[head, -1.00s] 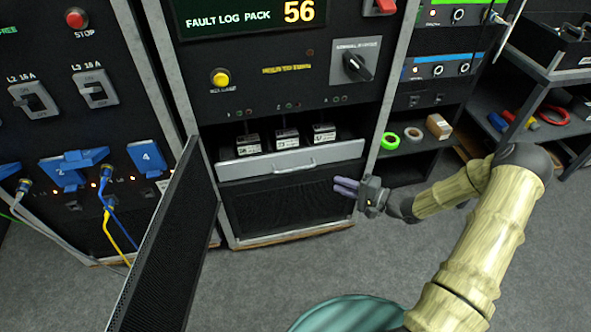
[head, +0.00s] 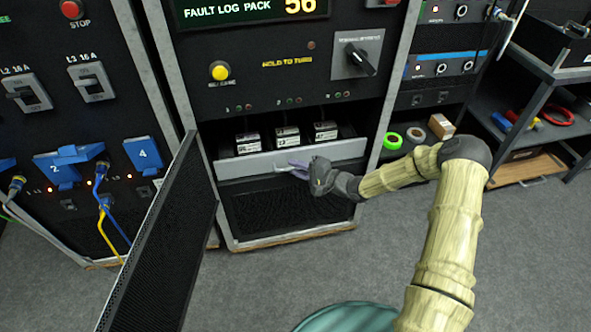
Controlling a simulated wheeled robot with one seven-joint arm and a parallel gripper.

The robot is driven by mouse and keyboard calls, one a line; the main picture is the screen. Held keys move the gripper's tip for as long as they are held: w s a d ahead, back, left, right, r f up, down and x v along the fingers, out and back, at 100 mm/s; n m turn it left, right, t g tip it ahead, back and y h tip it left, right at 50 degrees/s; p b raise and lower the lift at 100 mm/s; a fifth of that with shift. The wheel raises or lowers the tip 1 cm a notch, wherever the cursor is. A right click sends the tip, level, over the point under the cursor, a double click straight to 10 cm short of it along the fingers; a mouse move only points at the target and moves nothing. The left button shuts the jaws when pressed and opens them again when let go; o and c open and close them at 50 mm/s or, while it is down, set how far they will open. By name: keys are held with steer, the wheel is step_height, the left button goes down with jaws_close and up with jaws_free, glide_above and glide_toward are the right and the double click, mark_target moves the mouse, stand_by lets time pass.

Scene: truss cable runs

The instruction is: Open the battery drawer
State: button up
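The battery drawer has a light grey front (head: 340,151) with a small bar handle (head: 281,168) near its middle. It sits low in the central black cabinet. Three labelled battery packs (head: 287,137) stand in a row in the bay behind the drawer front. My gripper (head: 294,168) is at the drawer front, with its purple fingers at the right part of the handle. The fingers partly cover the handle, and I cannot tell whether they grip it or only lie beside it.
A black mesh door (head: 160,235) stands swung out at the left of the bay. A vented panel (head: 270,208) lies below the drawer. A shelf on the right holds a green tape roll (head: 392,140). The grey floor in front is clear.

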steer(key=shift+w+a+f, duration=0.1)
steer(key=shift+w+a, duration=0.1)
steer(key=shift+w, duration=0.05)
jaws_close()
steer(key=shift+s, duration=0.1)
